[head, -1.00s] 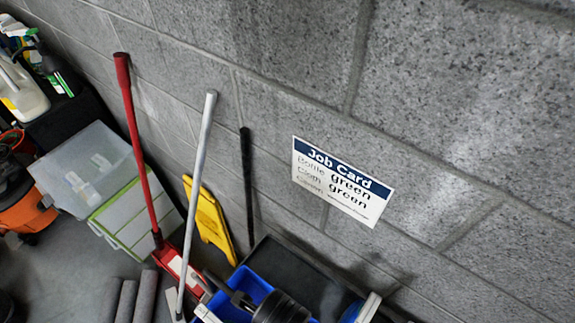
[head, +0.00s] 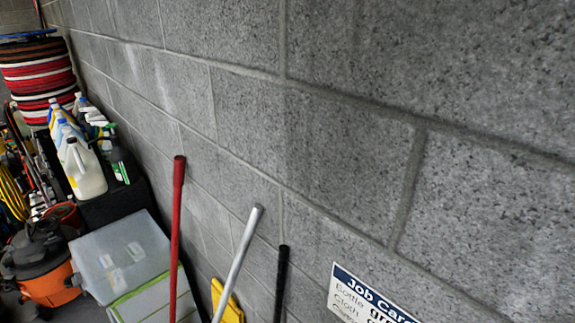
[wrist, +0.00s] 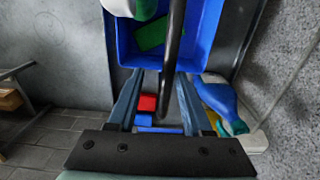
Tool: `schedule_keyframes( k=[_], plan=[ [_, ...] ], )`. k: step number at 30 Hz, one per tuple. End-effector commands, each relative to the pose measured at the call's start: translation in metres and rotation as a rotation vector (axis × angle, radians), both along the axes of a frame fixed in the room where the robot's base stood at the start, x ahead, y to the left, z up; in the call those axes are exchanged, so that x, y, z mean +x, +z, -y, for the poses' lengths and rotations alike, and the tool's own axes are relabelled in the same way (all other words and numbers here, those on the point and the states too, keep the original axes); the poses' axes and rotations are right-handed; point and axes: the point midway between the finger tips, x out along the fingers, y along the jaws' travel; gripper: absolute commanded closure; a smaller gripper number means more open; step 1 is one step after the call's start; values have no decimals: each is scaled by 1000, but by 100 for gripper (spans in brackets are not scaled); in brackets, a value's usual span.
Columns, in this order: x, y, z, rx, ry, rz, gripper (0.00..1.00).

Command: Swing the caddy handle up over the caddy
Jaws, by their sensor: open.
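In the wrist view a blue caddy (wrist: 208,40) fills the top middle, with a green item (wrist: 150,36) and part of a white object inside. A dark bar (wrist: 174,45), which looks like the caddy handle, runs from the top edge down over the caddy and in between my fingers. My gripper (wrist: 160,78) is open, one finger on each side of the bar, the bar nearer the right finger. I cannot tell whether it touches. The caddy and my gripper are out of the head view.
A grey block wall stands close on the right. In the head view, a job card (head: 370,298) is on the wall; red (head: 177,230) and grey (head: 238,262) poles lean there.

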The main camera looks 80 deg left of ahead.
Motion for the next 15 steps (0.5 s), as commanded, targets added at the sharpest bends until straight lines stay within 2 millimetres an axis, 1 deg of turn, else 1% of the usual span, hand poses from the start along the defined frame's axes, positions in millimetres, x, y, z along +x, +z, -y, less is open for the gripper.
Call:
schedule_keyframes(
  k=[5, 15],
  plan=[
    [1, 6, -1, 2, 0, 3, 50],
    [2, 41, -1, 4, 0, 6, 50]
  ],
)
